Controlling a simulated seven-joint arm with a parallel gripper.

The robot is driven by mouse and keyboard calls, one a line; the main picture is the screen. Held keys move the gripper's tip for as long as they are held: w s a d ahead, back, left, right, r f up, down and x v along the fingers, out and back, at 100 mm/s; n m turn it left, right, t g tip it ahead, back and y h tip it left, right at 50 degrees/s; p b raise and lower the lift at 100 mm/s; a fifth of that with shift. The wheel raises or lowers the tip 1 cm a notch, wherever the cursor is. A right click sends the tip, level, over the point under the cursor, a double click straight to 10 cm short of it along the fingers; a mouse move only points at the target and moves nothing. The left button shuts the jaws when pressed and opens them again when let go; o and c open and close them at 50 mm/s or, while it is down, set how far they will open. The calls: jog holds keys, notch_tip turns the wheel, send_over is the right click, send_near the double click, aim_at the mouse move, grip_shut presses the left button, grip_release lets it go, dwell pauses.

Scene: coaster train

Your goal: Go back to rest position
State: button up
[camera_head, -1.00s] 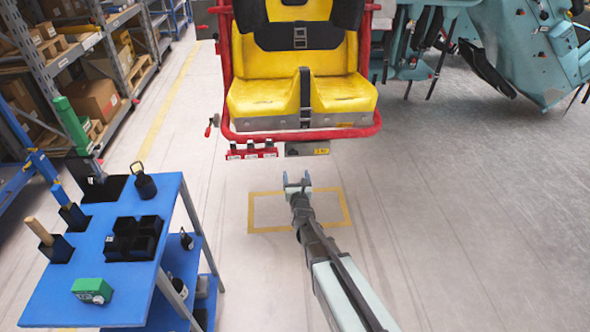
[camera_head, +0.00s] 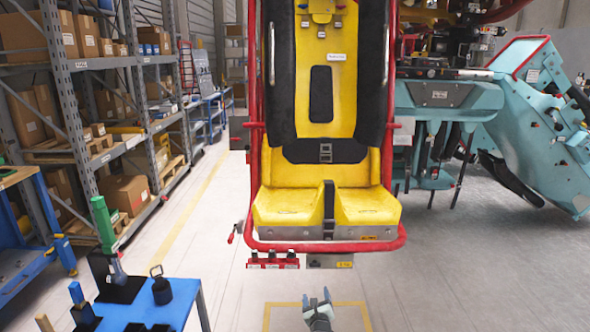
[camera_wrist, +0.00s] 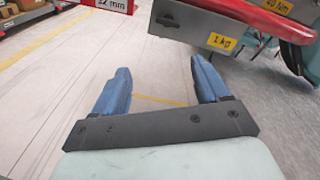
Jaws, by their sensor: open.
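My gripper (camera_head: 317,302) is at the bottom of the head view, in front of and below the yellow coaster seat (camera_head: 328,207). In the wrist view its two blue fingers (camera_wrist: 160,90) stand apart with nothing between them, only the floor behind. The seat has a red tube frame (camera_head: 398,241) and a black belt. A grey metal box (camera_wrist: 222,30) marked "1 kg" hangs under the seat's front edge, beyond the fingers and apart from them. Most of my arm lies below the head view.
A blue tool cart (camera_head: 178,305) stands at the lower left, with a black weight (camera_head: 161,289) and a green-handled tool (camera_head: 104,225) on it. Shelves with boxes (camera_head: 125,190) line the left. Teal machinery (camera_head: 540,120) stands at right. The floor at lower right is clear.

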jog(key=s+a+f+n+g+y, duration=0.2)
jog(key=s+f+n+g, duration=1.25)
jog(key=n, duration=1.05)
jog(key=s+d+f+n+g, duration=0.2)
jog(key=s+d+f+g, duration=0.1)
jog(key=s, duration=1.1)
jog(key=s+d+f+n+g+h, duration=0.1)
jog(key=s+f, duration=0.5)
jog(key=s, duration=0.8)
jog(key=s+d+f+n+g+h, duration=0.1)
jog(key=s+d+f+n+g, duration=0.2)
jog(key=s+d, duration=0.4)
jog(key=s+f+g, duration=0.1)
jog(key=s+g, duration=0.1)
jog(key=s, duration=0.6)
jog(key=shift+f, duration=0.3)
jog(key=shift+g, duration=0.25)
